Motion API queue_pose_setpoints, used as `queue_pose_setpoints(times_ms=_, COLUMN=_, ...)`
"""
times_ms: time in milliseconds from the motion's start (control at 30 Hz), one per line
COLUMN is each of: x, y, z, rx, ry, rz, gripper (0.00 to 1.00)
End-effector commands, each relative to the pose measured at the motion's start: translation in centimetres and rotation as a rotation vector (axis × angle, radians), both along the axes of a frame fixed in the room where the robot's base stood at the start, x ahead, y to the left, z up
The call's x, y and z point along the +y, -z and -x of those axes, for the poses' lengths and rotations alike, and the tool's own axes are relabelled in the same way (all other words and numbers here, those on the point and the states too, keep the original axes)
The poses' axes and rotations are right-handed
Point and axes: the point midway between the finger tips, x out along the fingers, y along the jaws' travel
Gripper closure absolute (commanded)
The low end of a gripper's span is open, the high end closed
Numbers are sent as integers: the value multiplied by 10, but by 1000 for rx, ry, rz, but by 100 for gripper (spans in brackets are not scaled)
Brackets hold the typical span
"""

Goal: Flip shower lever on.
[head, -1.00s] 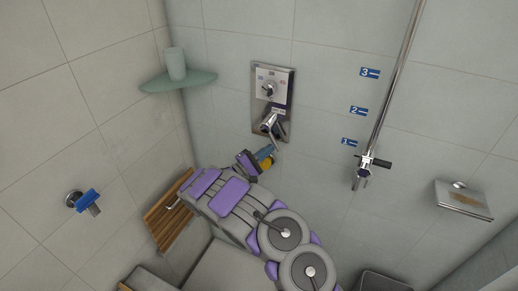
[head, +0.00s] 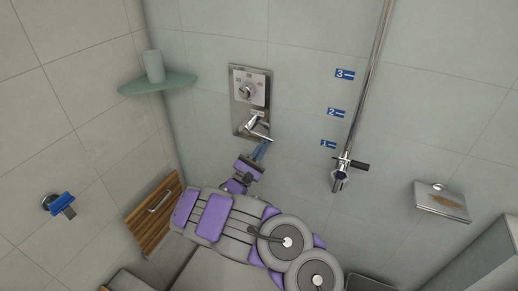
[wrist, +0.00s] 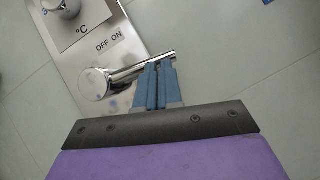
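The shower lever (head: 258,132) is a chrome bar sticking out to the lower right from a round hub on the lower part of a chrome wall panel (head: 237,122). In the wrist view the lever (wrist: 140,70) slants up to the right from its hub, beside the printed "OFF ON" label (wrist: 109,44). My gripper (wrist: 159,64) has its two blue fingers close together, with the tips at the outer end of the lever. They look shut, with no part of the lever clearly between them. In the head view my gripper (head: 263,146) is just below the lever's end.
A temperature knob (head: 246,91) sits above the lever on the same panel. A chrome riser rail (head: 364,100) with a bracket stands to the right. A corner shelf (head: 159,83) holds a cup, and a wooden slatted seat (head: 153,222) is at left.

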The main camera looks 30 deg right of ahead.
Motion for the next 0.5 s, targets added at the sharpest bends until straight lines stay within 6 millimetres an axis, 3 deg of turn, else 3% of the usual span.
queue_pose_setpoints(times_ms=500, x=-6, y=-11, z=2, rx=1, ry=12, rz=-9, gripper=100)
